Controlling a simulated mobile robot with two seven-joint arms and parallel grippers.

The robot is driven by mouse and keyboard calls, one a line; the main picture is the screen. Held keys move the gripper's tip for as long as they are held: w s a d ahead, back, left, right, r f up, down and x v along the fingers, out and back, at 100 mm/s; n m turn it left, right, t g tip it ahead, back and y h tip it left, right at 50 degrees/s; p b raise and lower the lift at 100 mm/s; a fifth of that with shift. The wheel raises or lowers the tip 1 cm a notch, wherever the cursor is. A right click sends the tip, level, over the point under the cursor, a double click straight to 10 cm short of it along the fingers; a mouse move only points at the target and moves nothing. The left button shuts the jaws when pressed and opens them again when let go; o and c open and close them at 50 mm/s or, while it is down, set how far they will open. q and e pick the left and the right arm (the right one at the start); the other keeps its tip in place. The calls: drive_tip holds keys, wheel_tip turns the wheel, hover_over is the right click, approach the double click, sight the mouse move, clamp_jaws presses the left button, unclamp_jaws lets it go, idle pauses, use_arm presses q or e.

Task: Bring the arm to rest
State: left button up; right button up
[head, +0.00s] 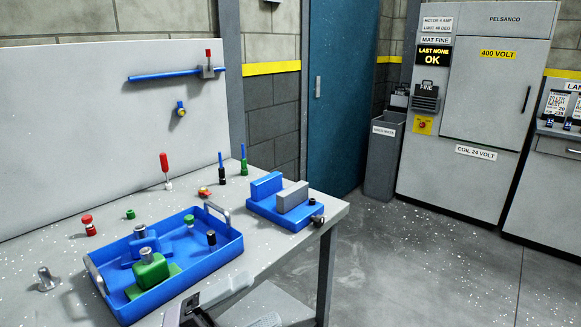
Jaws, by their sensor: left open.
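My left gripper (262,298) shows at the bottom edge of the head view, over the near edge of the grey workbench (283,182). Its two light fingers are apart, with nothing visible between them. It is in front of and to the right of the near end of a blue tray (221,263), apart from it as far as I can tell. Most of the left arm is out of frame. My right gripper is not in view.
The tray holds a green block (150,272) and small parts. A blue vise-like fixture (265,208) stands at the bench's right. A red-handled tool (164,165) stands behind the tray. Grey cabinets (480,120) and a bin (383,160) stand beyond open floor.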

use_arm(q)
drive_tip(key=a+f+n+t+y, duration=0.4)
drive_tip(key=f+n+t+y, duration=0.15)
drive_tip(key=n, duration=0.35)
drive_tip(key=a+f+n+t+y, duration=0.4)
drive_tip(key=f+n+y, duration=0.3)
drive_tip(key=n, duration=0.3)
drive_tip(key=s+a+f+n+g+y, duration=0.3)
drive_tip(key=s+f, duration=0.3)
drive_tip(key=f, duration=0.2)
drive_tip(key=s+a+f+n+g+y, duration=0.3)
drive_tip(key=s+f+n, duration=0.2)
drive_tip(key=f, duration=0.4)
drive_tip(key=shift+s+a+f+p, duration=0.2)
drive_tip(key=shift+s+p, duration=0.15)
drive_tip(key=shift+s, duration=0.3)
drive_tip(key=shift+g, duration=0.25)
